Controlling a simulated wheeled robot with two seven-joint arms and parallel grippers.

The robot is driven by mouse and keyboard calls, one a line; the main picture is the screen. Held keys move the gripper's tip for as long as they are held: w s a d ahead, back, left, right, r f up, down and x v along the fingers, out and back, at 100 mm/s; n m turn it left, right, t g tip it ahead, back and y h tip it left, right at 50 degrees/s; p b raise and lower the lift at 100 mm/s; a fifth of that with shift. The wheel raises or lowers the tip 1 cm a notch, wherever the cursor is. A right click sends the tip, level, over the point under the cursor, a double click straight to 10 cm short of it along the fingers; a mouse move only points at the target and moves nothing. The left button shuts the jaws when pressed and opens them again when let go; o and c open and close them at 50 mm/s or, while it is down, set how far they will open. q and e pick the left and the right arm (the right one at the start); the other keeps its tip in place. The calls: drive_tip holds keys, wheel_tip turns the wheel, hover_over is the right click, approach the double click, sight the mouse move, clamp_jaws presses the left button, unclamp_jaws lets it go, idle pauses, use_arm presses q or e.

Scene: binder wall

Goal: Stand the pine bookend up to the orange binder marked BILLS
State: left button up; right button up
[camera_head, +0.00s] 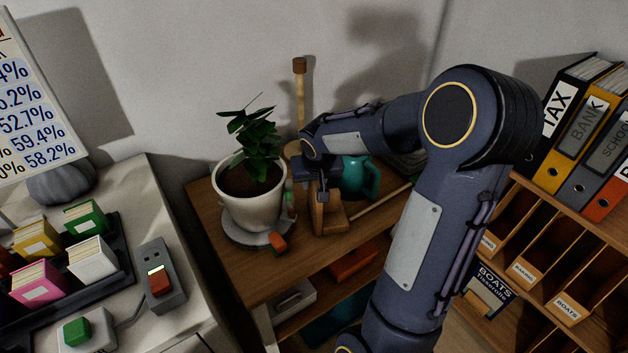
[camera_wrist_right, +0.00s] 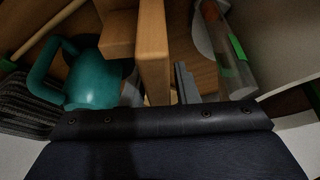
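One grey finger (camera_wrist_right: 187,84) is right of the panel with a small gap; the other finger is not clearly visible. The gripper looks open. An orange binder (camera_head: 607,197) stands at the right edge on the binder shelf; its label is cut off. My left gripper is out of view.
A potted plant (camera_head: 256,195) stands left of the bookend, a teal jug (camera_head: 359,177) right of it; the jug also shows in the right wrist view (camera_wrist_right: 95,80). Binders marked TAX (camera_head: 556,115), BANK (camera_head: 588,125) and SCHOOL stand left of the orange one.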

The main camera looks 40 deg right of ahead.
drive_tip(key=shift+o, duration=0.8)
